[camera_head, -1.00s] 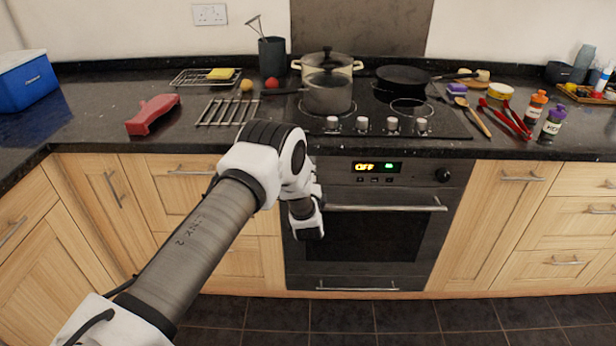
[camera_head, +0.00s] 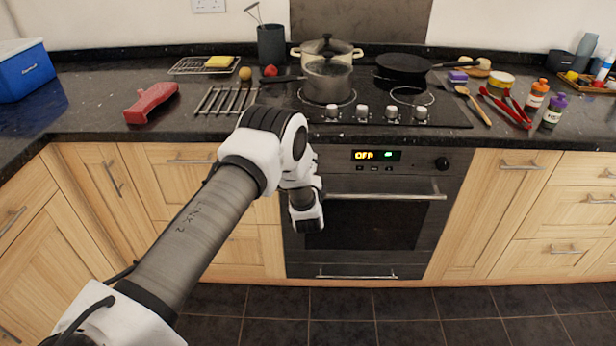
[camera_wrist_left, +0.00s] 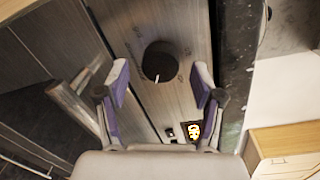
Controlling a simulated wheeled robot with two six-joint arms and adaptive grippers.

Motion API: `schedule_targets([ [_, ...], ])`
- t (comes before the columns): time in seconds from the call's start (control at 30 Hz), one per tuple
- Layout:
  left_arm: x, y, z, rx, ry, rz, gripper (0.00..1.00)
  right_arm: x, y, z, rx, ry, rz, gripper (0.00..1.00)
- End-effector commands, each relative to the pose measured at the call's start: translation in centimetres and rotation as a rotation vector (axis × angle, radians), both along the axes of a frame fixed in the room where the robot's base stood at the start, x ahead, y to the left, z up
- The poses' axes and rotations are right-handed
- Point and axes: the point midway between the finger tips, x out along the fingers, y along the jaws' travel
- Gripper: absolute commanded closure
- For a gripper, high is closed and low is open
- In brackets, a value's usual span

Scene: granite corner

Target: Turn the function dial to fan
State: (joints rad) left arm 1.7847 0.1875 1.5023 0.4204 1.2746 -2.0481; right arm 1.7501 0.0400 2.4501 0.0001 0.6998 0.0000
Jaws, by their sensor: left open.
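The function dial (camera_head: 442,163) is a round black knob at the right end of the oven's control panel. In the left wrist view the dial (camera_wrist_left: 162,62) lies ahead, with a white mark on its lower edge and faint markings around it. My left gripper (camera_wrist_left: 160,82) is open, its purple-padded fingers on either side of the dial's line and apparently short of it. The left fingers are hidden in the head view. My right gripper is out of view.
The oven door handle (camera_head: 385,196) projects below the panel; in the wrist view the handle (camera_wrist_left: 75,105) is left of the fingers. The dark counter edge is above. Hob knobs (camera_head: 362,112), pots (camera_head: 327,78) and a pan (camera_head: 403,65) are on top. Floor in front is clear.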

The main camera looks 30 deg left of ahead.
Motion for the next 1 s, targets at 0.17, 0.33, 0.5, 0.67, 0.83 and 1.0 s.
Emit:
schedule_targets([
  [0.17,-3.4,-2.4,0.2,0.0,0.004,-0.004,0.33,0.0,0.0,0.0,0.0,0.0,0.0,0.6],
  [0.33,-6.9,-4.7,0.5,0.002,0.004,-0.005,0.33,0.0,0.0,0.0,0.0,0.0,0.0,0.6],
  [0.5,-8.7,-5.9,0.7,0.0,0.0,-0.002,0.33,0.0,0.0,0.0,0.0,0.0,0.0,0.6],
  [0.67,-9.0,-6.0,0.7,0.0,-0.002,-0.001,0.33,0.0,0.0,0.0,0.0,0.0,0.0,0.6],
  [0.83,-9.0,-6.0,0.7,0.001,-0.002,-0.001,0.33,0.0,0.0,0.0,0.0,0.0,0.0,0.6],
  [1.0,-9.0,-6.0,0.7,0.0,-0.001,-0.001,0.33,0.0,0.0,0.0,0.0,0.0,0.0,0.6],
])
